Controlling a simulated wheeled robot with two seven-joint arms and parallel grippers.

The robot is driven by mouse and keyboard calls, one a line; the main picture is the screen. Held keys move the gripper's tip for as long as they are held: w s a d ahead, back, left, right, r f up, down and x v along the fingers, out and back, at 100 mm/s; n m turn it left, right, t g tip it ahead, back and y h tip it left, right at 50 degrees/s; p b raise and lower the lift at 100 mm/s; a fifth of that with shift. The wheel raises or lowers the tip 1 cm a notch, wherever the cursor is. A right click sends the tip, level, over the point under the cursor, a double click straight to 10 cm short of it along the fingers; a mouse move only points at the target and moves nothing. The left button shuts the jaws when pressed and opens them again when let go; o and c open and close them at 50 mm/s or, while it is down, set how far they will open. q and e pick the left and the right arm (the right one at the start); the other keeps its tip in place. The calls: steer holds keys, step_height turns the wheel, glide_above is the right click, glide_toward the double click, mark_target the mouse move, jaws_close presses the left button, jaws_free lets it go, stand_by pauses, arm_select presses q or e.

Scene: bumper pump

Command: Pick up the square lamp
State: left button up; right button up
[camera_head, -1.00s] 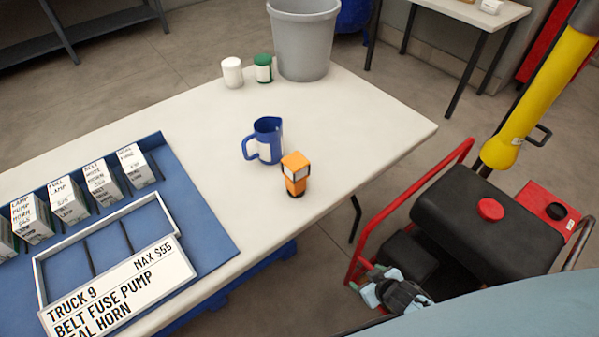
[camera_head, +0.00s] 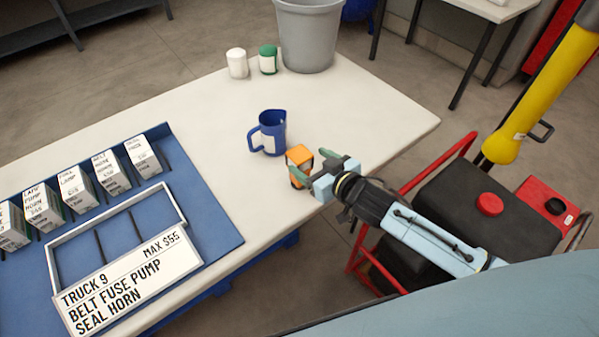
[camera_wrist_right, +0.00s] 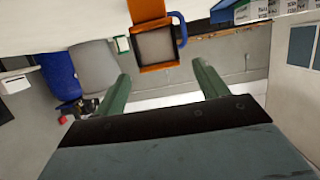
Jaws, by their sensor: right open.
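The square lamp (camera_head: 300,156) looks like the small orange block with a pale square face, standing upright on the table in front of the blue jug. In the right wrist view the orange lamp (camera_wrist_right: 154,46) shows its grey square face at top centre, near the gap between the fingertips. My right gripper (camera_head: 312,167) is open and reaches in from the right, its green fingertips close to the lamp. One finger partly hides the lamp's lower part. In the wrist view the open fingers (camera_wrist_right: 162,75) hold nothing. My left gripper is not in view.
The blue jug (camera_head: 272,134) stands just behind the lamp. A white canister (camera_head: 237,63), a green one (camera_head: 268,59) and a grey bin (camera_head: 306,36) are at the back. A blue mat (camera_head: 215,231) with labelled boxes and a sign (camera_head: 130,283) lies left. The table's right edge is near.

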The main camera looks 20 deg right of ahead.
mark_target(293, 150)
steer(key=shift+b+x, duration=0.55)
steer(key=shift+x, duration=3)
steer(key=shift+s, duration=0.1)
steer(key=shift+c, duration=0.2)
jaws_close()
